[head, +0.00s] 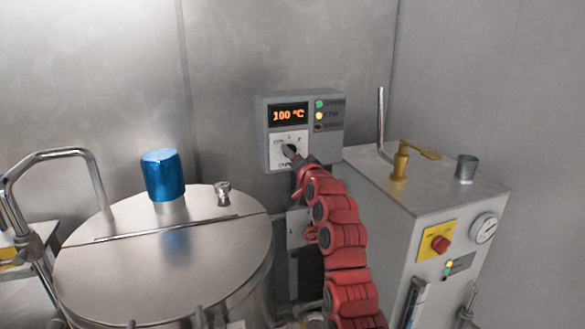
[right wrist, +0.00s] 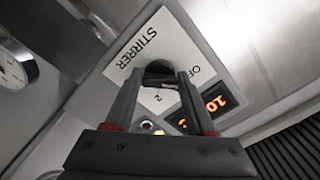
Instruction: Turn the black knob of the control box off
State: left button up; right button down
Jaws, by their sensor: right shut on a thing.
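The grey control box (head: 262,140) is on the back wall with an orange "100 °C" display and indicator lights. Its black knob (head: 289,150) sits on a white dial plate below the display. In the right wrist view the knob (right wrist: 160,70) is between my fingertips, in front of a plate reading "STIRRER", "OF" and "2". My right gripper (right wrist: 158,82) is shut on the knob. The knob's exact pointing direction is hard to read. My left gripper is not in view.
A steel vessel (head: 100,275) with a blue cap (head: 163,175) stands left of my arm. A steel cabinet (head: 405,215) with a brass valve (head: 399,165), red button (head: 440,244) and gauge (head: 484,229) stands close on the right. The wall above the box is clear.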

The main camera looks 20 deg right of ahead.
jog(key=shift+f+n+b, duration=0.2)
jog(key=shift+n+b, duration=0.25)
jog(key=shift+n, duration=0.05)
jog(key=shift+c, duration=1.2)
grip_release()
jog(key=shift+r, duration=0.1)
jog(key=shift+s, duration=0.1)
jog(key=s+b, duration=0.3)
jog(key=s, duration=1.4)
jog(key=shift+d, duration=0.3)
